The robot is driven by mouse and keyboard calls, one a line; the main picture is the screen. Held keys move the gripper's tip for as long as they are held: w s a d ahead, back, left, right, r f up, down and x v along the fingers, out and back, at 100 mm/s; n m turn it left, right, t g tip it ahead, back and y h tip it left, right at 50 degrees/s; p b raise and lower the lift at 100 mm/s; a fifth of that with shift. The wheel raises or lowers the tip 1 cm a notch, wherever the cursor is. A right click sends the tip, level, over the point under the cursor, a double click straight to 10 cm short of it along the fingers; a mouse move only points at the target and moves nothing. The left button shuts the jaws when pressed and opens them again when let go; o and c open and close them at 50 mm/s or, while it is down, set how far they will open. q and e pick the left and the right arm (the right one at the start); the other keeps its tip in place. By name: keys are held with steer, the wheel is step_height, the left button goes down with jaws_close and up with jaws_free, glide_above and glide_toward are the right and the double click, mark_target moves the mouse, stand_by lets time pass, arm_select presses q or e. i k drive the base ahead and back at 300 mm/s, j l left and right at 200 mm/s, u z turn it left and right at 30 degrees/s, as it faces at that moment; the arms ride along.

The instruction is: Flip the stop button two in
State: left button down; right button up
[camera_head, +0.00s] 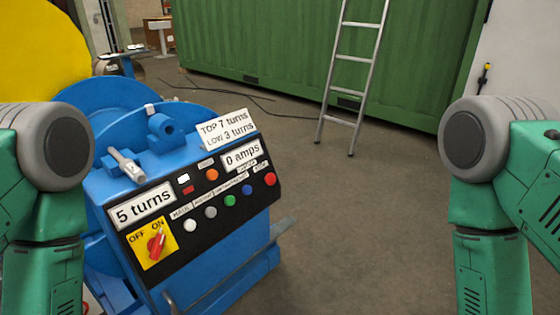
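A blue control console (240,265) stands left of centre with a black sloped panel. A round red button (270,179) sits at the panel's right end, under a small label that seems to read "STOP". Other round buttons on the panel are blue (247,189), green (230,200), grey (211,212), white (190,225) and orange (212,174). A red rotary switch (157,244) sits on a yellow OFF/ON plate at the lower left. My two green arms show at the left and right edges. Both grippers are out of view, and nothing touches the panel.
Signs on the console read "5 turns" (145,205), "0 amps" (242,155) and "TOP 7 turns, LOW 3 turns" (226,129). A grey lever (126,165) lies on top. A ladder (354,75) leans on a green container (270,45). The floor (350,230) right of the console is clear.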

mark_target(271, 178)
steer(key=i+l+u, duration=0.1)
steer(key=i+l, duration=0.2)
steer(key=i+l+u, duration=0.1)
steer(key=i+l, duration=0.15)
steer(key=l, duration=0.15)
steer(key=i+l+u, duration=0.1)
steer(key=i+l, duration=0.15)
steer(key=l, duration=0.15)
steer(key=i+l+u, duration=0.1)
steer(key=i+l, duration=0.15)
steer(key=l, duration=0.15)
steer(key=k+l, duration=0.15)
